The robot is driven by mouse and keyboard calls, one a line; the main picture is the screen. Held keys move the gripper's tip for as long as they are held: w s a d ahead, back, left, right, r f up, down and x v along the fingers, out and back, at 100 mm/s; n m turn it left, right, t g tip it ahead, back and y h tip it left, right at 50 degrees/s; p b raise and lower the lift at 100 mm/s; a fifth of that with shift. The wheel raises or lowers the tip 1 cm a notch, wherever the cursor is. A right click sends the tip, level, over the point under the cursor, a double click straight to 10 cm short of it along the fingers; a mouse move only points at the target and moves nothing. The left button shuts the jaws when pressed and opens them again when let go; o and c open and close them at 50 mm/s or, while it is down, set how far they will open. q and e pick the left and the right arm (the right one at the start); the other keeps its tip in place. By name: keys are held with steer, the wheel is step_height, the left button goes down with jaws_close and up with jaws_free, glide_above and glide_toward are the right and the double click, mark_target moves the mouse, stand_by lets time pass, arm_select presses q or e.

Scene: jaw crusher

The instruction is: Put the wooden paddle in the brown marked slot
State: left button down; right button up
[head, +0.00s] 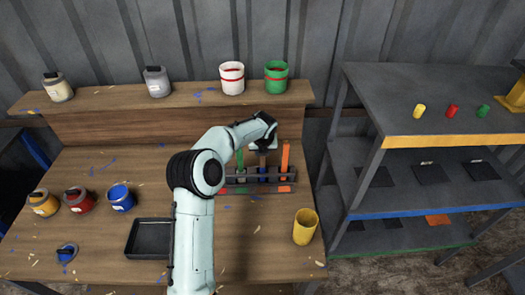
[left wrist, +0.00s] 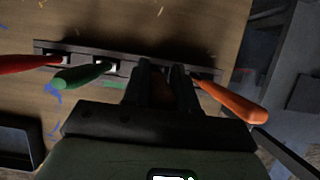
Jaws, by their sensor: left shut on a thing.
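A dark slotted rack (head: 232,188) stands on the wooden bench; it also runs across the left wrist view (left wrist: 125,66). My left gripper (head: 262,150) is above the rack, between a green handle (head: 240,160) and an orange handle (head: 285,158). In the left wrist view its fingers (left wrist: 162,75) point down at the rack and are shut on the wooden paddle (left wrist: 162,90), which shows as a dark brown piece between them. The paddle's lower end is at the rack; I cannot tell how deep it sits. The brown mark is not clearly visible. My right gripper is not in view.
A red handle (left wrist: 30,63) stands at the rack's left end in the wrist view. A yellow cup (head: 305,227) is at front right, a black tray (head: 148,238) at front left. Paint pots line the back ledge (head: 115,98). A grey shelf unit (head: 400,150) stands right.

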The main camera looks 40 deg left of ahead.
arm_select(q)
steer(key=c, duration=0.9)
jaws_free()
steer(key=shift+f, duration=0.1)
steer(key=v, duration=1.2)
